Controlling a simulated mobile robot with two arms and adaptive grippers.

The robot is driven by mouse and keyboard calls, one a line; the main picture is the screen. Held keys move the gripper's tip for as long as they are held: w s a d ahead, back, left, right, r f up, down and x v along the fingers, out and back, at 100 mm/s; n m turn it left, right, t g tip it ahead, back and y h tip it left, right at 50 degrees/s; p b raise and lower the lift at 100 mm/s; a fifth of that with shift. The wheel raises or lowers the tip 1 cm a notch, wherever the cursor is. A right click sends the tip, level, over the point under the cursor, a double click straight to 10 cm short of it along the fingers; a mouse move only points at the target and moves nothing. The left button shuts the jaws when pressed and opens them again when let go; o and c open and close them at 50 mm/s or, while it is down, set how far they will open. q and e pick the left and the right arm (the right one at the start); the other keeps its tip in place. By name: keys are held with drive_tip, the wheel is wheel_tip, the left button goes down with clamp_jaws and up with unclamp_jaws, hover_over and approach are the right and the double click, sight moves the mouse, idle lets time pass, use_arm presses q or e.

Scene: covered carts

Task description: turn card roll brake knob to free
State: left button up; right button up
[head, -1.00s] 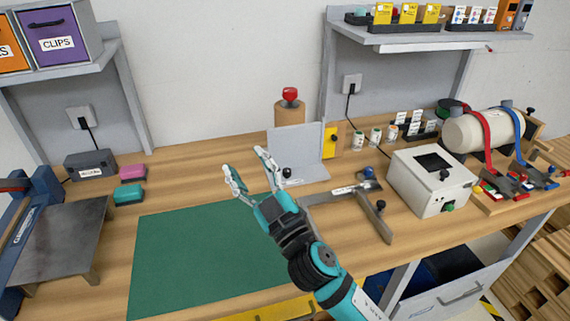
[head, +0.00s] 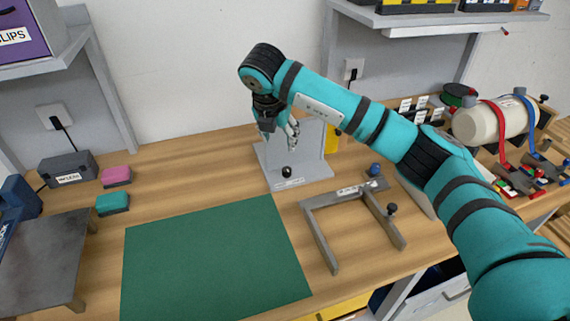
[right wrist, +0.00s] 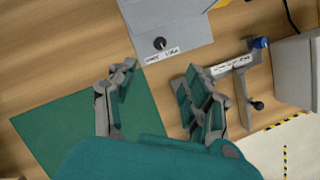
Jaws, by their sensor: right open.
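My right gripper (head: 281,142) is open and empty, pointing down in front of the upright grey plate on a base (head: 312,150). In the right wrist view its fingers (right wrist: 160,70) are spread over the bench and hold nothing. The brown roll with a red knob on top, seen earlier behind the grey plate, is now hidden behind my right arm and hand. Which way that knob is turned cannot be told. A black knob (head: 287,172) stands on the plate's base beside a label; it also shows in the right wrist view (right wrist: 160,43). My left gripper is not in view.
A grey frame (head: 318,235) with a blue knob (head: 375,169) and a black knob (head: 392,209) lies right of the green mat (head: 215,255). My right arm covers much of the white box. A shelf (head: 440,20) overhangs the back right. The mat is clear.

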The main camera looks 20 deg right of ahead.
sight(287, 169)
drive_tip(key=p+x, duration=0.3)
drive_tip(key=x, duration=1.3)
drive_tip(key=shift+w+f+p, duration=0.1)
drive_tip(key=shift+p, duration=0.2)
drive_tip(key=shift+w+d+f, duration=0.15)
drive_tip(key=shift+f, duration=0.25)
clamp_jaws()
